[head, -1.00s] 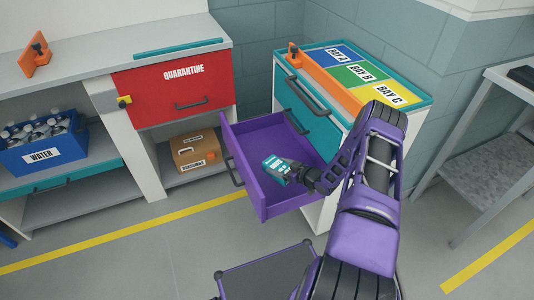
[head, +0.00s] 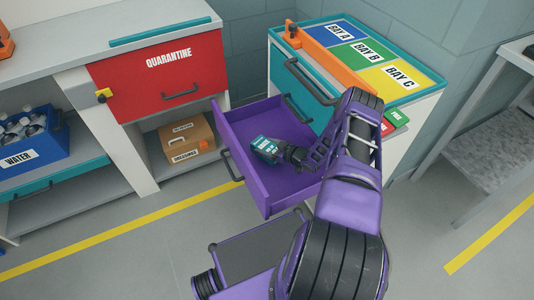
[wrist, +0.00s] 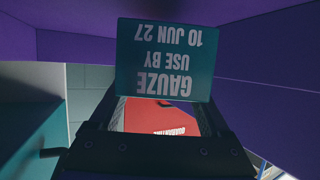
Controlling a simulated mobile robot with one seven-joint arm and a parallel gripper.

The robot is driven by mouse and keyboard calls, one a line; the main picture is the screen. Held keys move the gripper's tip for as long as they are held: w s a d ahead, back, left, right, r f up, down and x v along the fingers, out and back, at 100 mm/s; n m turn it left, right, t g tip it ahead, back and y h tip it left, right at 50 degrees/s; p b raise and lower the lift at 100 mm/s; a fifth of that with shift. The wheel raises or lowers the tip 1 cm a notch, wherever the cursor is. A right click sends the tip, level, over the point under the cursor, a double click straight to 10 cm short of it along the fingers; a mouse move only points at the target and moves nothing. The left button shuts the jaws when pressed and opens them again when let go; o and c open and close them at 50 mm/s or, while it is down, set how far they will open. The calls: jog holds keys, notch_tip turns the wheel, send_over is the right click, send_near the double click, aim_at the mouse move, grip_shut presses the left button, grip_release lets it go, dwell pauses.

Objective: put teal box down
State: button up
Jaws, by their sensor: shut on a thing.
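My gripper (head: 282,152) is shut on the teal box (head: 265,147), over the open purple drawer (head: 258,188). The box is tilted, within the drawer's outline in the head view. I cannot tell whether it touches the drawer floor. In the wrist view the teal box (wrist: 167,60) shows upside-down print reading GAUZE, USE BY 10 JUN 27. Dark parts of my gripper (wrist: 155,135) show below it, and purple drawer walls (wrist: 262,75) surround it.
The cabinet top (head: 415,98) above the drawer carries bays A, B and C, with an orange bar (head: 335,58) along it. A red QUARANTINE drawer (head: 160,75) is at left, above a cardboard box (head: 187,142). The drawer floor around the teal box looks clear.

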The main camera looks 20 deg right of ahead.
jog(key=shift+f+b, duration=0.4)
jog(key=shift+f, duration=1.5)
jog(key=shift+f, duration=0.15)
jog(key=o, duration=1.3)
jog(key=shift+o, duration=0.2)
jog(key=shift+s+d+r, duration=0.1)
jog(key=shift+d+r, duration=0.05)
jog(key=shift+r, duration=0.1)
jog(key=p+v, duration=0.1)
jog(key=v, duration=0.6)
jog(key=shift+s, duration=0.1)
